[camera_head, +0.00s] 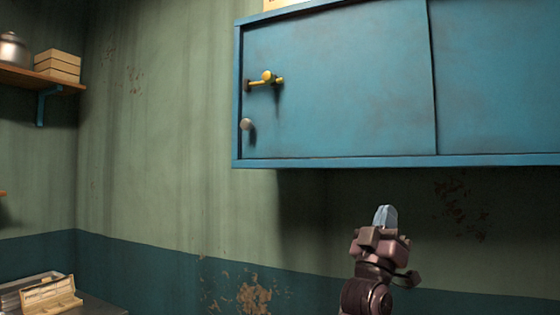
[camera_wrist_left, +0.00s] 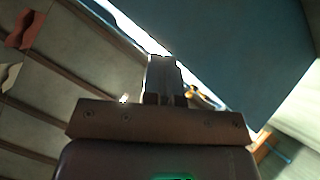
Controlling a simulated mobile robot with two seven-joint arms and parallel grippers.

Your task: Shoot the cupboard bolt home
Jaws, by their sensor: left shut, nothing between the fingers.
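The blue wall cupboard (camera_head: 350,90) fills the upper right of the head view, its left door shut against the frame. The yellow bolt (camera_head: 266,79) lies level at that door's left edge, with a round knob on it. A dark bracket sits at its left end; I cannot tell how far the bolt reaches into it. My left gripper (camera_head: 385,214) is below the cupboard, pointing up, shut and empty, well apart from the bolt. In the left wrist view the shut fingers (camera_wrist_left: 163,78) show before the dark cupboard underside. My right gripper is not in view.
A pale round door knob (camera_head: 247,124) sits below the bolt. A wooden shelf (camera_head: 40,79) with a metal pot and a wooden box is at the far left. The wall left of the cupboard is clear.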

